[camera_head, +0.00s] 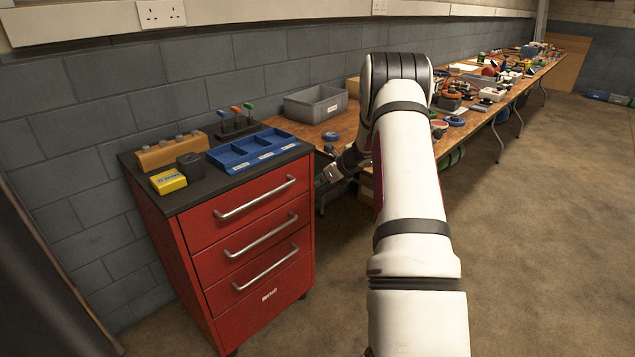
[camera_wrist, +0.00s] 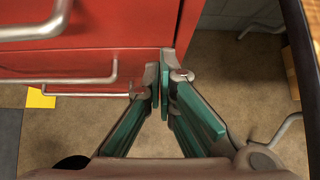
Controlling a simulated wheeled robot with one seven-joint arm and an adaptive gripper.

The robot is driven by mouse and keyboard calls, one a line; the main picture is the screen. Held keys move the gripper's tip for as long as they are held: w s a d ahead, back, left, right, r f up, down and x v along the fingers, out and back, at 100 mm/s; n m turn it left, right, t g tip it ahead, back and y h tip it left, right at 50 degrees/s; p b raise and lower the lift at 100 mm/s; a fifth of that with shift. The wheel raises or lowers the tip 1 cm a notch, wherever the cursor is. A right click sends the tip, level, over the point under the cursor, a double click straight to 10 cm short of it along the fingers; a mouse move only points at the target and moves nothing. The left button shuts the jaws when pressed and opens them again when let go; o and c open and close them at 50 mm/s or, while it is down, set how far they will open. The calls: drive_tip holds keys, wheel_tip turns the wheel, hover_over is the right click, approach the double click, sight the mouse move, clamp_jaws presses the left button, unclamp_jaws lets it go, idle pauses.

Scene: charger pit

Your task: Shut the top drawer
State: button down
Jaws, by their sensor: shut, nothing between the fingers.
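The red cabinet (camera_head: 180,245) has three drawers with silver bar handles. The top drawer (camera_head: 225,231) is uppermost; its front looks about level with the two below, and I cannot tell whether a small gap is left. Its silver handle (camera_head: 255,199) runs across the front. My gripper (camera_head: 322,181) is just right of the cabinet's front right corner, partly hidden behind my arm. In the wrist view the gripper (camera_wrist: 166,80) has its fingertips together and empty, close to the red drawer fronts (camera_wrist: 120,30). I cannot tell whether they touch.
The cabinet top holds a blue tray (camera_head: 252,150), a yellow box (camera_head: 168,181), a wooden block (camera_head: 172,152) and a screwdriver stand (camera_head: 238,128). A long workbench (camera_head: 300,134) with a grey bin (camera_head: 316,104) stands behind. The floor (camera_head: 530,220) at right is open.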

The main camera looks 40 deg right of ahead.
drive_tip(key=p+v, duration=0.2)
drive_tip(key=v, duration=0.8)
